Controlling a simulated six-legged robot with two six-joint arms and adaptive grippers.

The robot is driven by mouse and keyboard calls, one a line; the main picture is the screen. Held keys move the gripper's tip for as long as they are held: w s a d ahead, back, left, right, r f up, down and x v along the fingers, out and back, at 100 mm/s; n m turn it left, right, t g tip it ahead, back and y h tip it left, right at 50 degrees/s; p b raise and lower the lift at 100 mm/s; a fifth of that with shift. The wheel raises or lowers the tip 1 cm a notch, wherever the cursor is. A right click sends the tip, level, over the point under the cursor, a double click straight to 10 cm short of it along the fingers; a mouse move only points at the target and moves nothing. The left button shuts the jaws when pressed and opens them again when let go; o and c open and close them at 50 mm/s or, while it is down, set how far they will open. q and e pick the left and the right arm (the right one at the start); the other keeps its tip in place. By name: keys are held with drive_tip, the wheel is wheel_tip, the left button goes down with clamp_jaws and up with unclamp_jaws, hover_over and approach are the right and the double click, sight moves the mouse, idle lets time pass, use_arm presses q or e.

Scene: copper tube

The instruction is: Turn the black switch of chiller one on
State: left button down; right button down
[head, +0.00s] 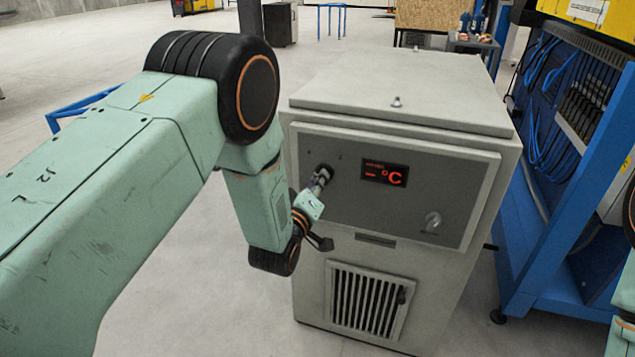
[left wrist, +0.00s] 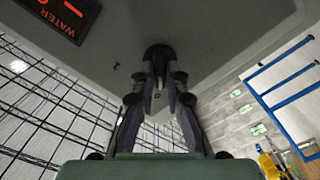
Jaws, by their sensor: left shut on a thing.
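The chiller (head: 400,130) is a grey box with a sloped front panel. A lit red display (head: 384,174) on the panel reads "- °C", and it also shows in the left wrist view (left wrist: 62,12) with the word WATER. My left gripper (head: 322,176) is at the panel, left of the display. In the left wrist view its fingers (left wrist: 158,75) are shut on the black switch (left wrist: 158,52), which is mostly hidden between the fingertips. My right gripper is not in view.
A silver knob (head: 432,221) sits at the panel's lower right. A vent grille (head: 368,302) is below. A blue rack with cables (head: 560,150) stands close on the right.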

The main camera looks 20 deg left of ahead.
use_arm(q)
drive_tip(key=shift+m, duration=0.3)
drive_tip(key=m+p, duration=0.1)
drive_tip(key=m, duration=0.7)
drive_tip(key=m+p, duration=0.2)
drive_tip(key=m, duration=0.7)
drive_tip(key=shift+s+d+f+p, duration=0.1)
drive_tip(key=shift+f+p, duration=0.05)
drive_tip(key=shift+p, duration=0.15)
drive_tip(key=shift+m, duration=0.3)
drive_tip(key=c, duration=1.4)
unclamp_jaws()
drive_tip(key=shift+o, duration=0.2)
